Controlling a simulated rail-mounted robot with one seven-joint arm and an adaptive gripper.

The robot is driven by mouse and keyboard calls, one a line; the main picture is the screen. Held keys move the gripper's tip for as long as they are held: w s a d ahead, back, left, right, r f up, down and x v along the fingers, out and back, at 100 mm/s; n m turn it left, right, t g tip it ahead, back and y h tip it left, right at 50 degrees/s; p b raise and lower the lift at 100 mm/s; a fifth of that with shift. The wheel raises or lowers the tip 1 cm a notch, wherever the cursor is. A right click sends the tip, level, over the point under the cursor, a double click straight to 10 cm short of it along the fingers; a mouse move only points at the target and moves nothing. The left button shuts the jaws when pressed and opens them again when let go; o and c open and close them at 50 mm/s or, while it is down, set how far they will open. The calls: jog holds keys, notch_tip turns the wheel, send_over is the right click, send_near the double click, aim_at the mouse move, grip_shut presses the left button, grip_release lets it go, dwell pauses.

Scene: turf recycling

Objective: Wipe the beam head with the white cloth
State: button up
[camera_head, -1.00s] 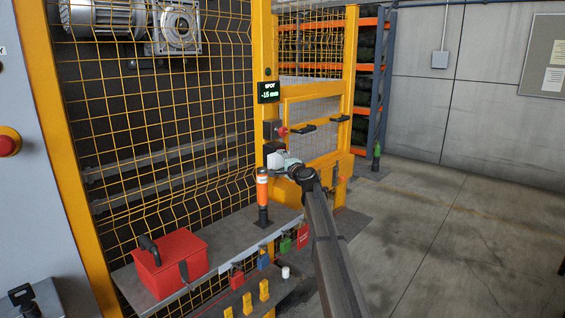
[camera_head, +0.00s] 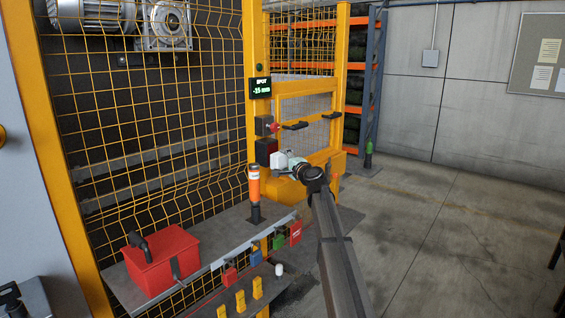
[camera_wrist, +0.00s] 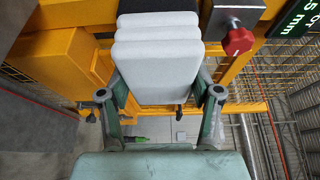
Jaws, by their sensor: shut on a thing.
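My gripper (camera_head: 290,163) is shut on the white cloth (camera_wrist: 157,62), a thick folded pad between the two fingers in the wrist view. The cloth also shows in the head view (camera_head: 278,159), in front of the yellow post. A dark block (camera_wrist: 157,5), which looks like the beam head, sits just beyond the cloth's far end in the wrist view and is mostly hidden by it. In the head view a dark box (camera_head: 265,147) on the post is close beside the cloth. I cannot tell whether cloth and block touch.
A red knob (camera_wrist: 238,41) on a grey box is close right of the cloth. A display (camera_head: 260,88) reads "SPOT -15 mm". An orange beacon (camera_head: 254,185) stands left of my gripper on a shelf with a red box (camera_head: 160,260). Floor at right is clear.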

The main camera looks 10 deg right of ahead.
jog(key=shift+s+d+b, duration=0.55)
jog(key=shift+s+d, duration=0.45)
jog(key=shift+s, duration=0.15)
